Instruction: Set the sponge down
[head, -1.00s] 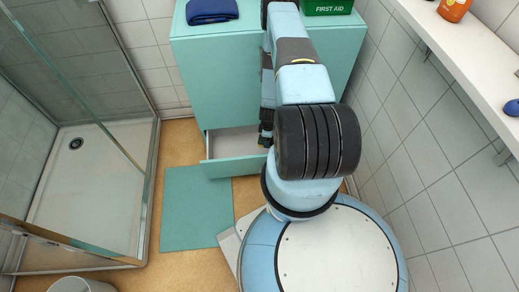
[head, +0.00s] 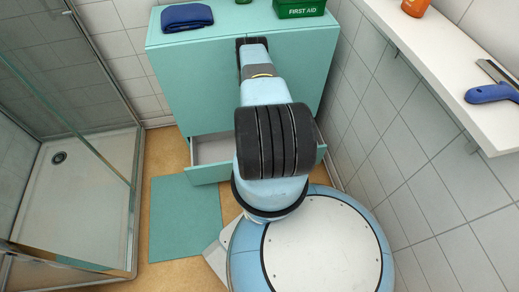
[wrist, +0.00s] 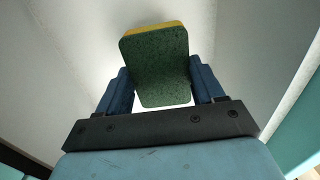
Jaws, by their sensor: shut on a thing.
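The sponge (wrist: 155,65), dark green with a yellow layer along its top edge, is in the wrist view between the two blue fingers of my gripper (wrist: 162,84). The gripper is shut on it. Pale surfaces lie behind the sponge, and I see no clear contact with them. In the head view my own arm hides the gripper and the sponge. The arm reaches over an open drawer (head: 207,175) low in the teal cabinet (head: 200,75).
On the cabinet top are a folded blue cloth (head: 187,17) and a green first aid box (head: 300,9). A teal mat (head: 185,218) lies on the floor. A glass shower (head: 85,190) is at left. A shelf (head: 440,60) at right holds a blue-handled scraper (head: 490,93) and an orange bottle (head: 415,7).

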